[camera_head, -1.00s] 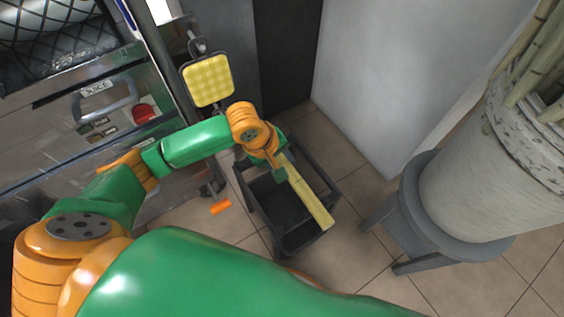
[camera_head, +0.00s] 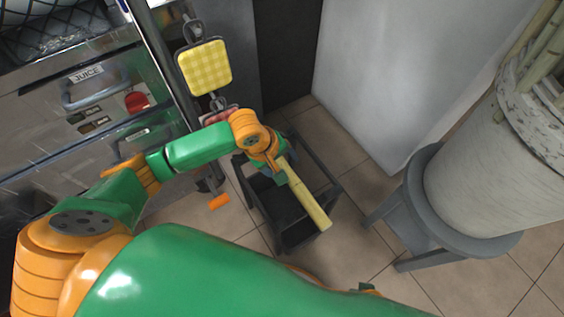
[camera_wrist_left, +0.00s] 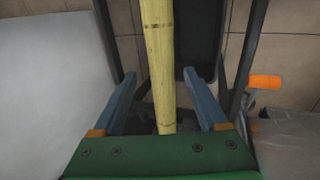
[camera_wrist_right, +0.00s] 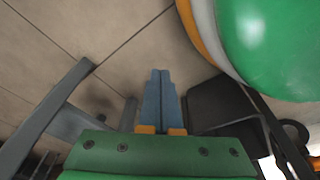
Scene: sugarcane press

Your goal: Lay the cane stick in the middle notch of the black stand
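The cane stick (camera_head: 309,199), pale yellow-green, lies slanting over the black stand (camera_head: 323,179), its lower end near the stand's front right rim. My left gripper (camera_head: 281,176) is over its upper part. In the left wrist view the cane stick (camera_wrist_left: 159,40) runs between the two blue fingers of my left gripper (camera_wrist_left: 160,76), with a gap on each side, so the gripper is open around it. The stand's notches cannot be made out, so I cannot tell which one the cane is in. My right gripper (camera_wrist_right: 161,76) is shut and empty.
The steel juice press (camera_head: 120,110) stands left, with a yellow checked pad (camera_head: 205,67) and an orange crank handle (camera_head: 219,202) close to the stand. A grey stool (camera_head: 440,225) carries a pale pot (camera_head: 490,185) of canes at right. A white wall (camera_head: 390,80) stands behind.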

